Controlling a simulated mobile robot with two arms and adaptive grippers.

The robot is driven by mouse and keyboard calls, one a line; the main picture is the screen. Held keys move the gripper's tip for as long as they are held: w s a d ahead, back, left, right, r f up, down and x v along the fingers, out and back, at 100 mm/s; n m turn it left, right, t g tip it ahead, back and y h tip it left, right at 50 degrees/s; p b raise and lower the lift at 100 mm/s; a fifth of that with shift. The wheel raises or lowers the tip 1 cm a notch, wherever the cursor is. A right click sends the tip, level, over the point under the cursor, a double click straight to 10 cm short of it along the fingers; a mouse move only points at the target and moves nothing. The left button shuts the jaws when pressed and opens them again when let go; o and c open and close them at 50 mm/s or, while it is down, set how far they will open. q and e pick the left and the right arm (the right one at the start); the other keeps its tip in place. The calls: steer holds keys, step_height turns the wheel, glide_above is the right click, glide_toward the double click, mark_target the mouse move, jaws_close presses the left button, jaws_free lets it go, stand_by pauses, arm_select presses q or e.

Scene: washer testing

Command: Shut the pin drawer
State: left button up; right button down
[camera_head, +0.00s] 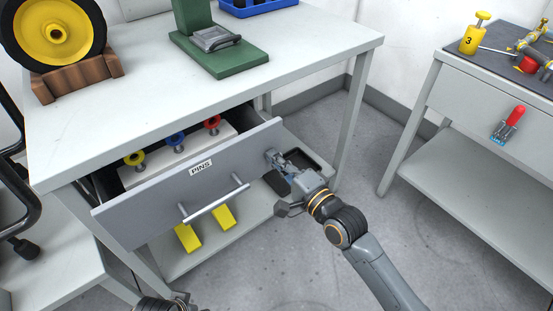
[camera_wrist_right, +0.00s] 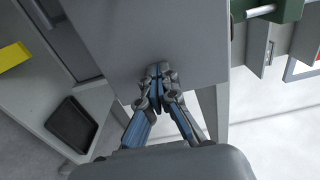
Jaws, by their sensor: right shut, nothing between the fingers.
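The pin drawer (camera_head: 150,206), a grey front marked PINS with a bar handle (camera_head: 216,200), stands open under the white table (camera_head: 200,78). Inside it a white block holds a yellow pin (camera_head: 134,159), a blue pin (camera_head: 177,140) and a red pin (camera_head: 213,123). My right gripper (camera_head: 272,157) is shut and empty, its fingertips at the right end of the drawer front. In the right wrist view the shut fingertips (camera_wrist_right: 160,70) are against or very close to the grey front (camera_wrist_right: 150,35); contact is hard to tell. Of my left arm only a small part shows at the bottom edge.
A lower shelf holds yellow blocks (camera_head: 187,238) and a dark tray (camera_wrist_right: 72,124). A wheel (camera_head: 55,35) and a green stand (camera_head: 220,58) are on the table. A second table (camera_head: 475,105) stands at right, with clear floor between.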

mark_target(243, 125)
steer(key=x, duration=0.6)
steer(key=shift+r, duration=0.1)
steer(key=b+x, duration=0.2)
steer(key=x, duration=0.6)
steer(key=shift+w+a, duration=0.1)
steer(key=shift+r, duration=0.1)
arm_select(q)
steer(key=v, duration=0.7)
steer(key=shift+w, duration=0.15)
steer(key=shift+r, duration=0.15)
arm_select(e)
steer(key=shift+r, duration=0.15)
